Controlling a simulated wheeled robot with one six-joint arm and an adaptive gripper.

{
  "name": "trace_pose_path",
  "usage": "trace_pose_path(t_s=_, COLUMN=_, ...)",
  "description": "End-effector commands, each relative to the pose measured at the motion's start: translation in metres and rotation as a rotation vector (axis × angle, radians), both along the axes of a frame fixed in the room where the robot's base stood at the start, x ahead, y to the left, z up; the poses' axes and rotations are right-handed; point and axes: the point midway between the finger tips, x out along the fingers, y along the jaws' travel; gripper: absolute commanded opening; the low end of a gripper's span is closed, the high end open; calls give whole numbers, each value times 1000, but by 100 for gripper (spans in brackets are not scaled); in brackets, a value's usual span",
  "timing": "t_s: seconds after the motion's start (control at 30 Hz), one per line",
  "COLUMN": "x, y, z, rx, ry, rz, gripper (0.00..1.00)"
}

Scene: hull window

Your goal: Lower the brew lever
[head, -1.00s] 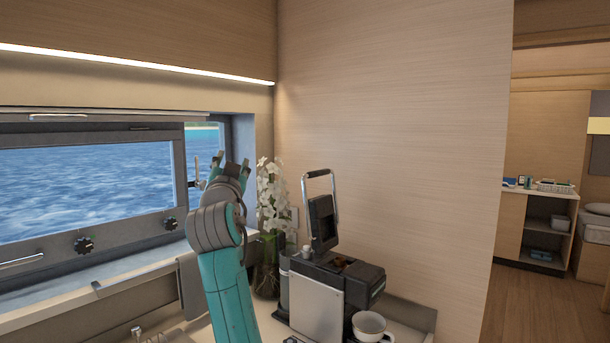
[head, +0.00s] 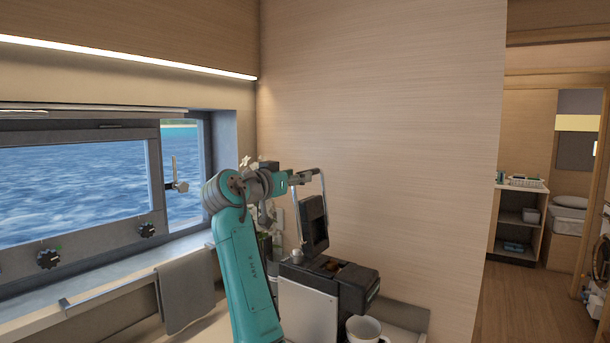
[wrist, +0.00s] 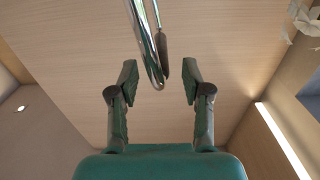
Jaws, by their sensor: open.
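The coffee machine (head: 308,308) stands on the counter in the head view, with its lid tipped up. Its brew lever (head: 324,205) is a chrome loop that stands raised above the machine. My gripper (head: 305,177) is at the top of the lever, partly overlapping it in the head view. In the wrist view my gripper (wrist: 160,75) is open, and the lever's chrome loop (wrist: 150,50) reaches down between the two spread fingers. I cannot see the fingers touching it. The far end of the lever is out of the wrist view.
A white cup (head: 366,331) stands at the machine's front right. White flowers behind my arm are mostly hidden. A window (head: 80,180) with a latch handle (head: 176,182) is on the left, and a towel (head: 186,298) hangs below it. The wooden wall (head: 400,130) is close behind the machine.

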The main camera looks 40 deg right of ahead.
Motion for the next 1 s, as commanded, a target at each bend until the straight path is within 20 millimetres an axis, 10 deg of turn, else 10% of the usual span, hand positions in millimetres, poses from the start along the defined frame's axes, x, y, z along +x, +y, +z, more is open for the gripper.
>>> trace_pose_path(t_s=0.67, x=16, y=-42, z=0, rx=-1, ry=-1, rz=2, gripper=49)
trace_pose_path(t_s=0.9, x=16, y=-42, z=0, rx=-1, ry=-1, rz=2, gripper=0)
trace_pose_path(t_s=1.0, x=15, y=-42, z=0, rx=-1, ry=-1, rz=2, gripper=0)
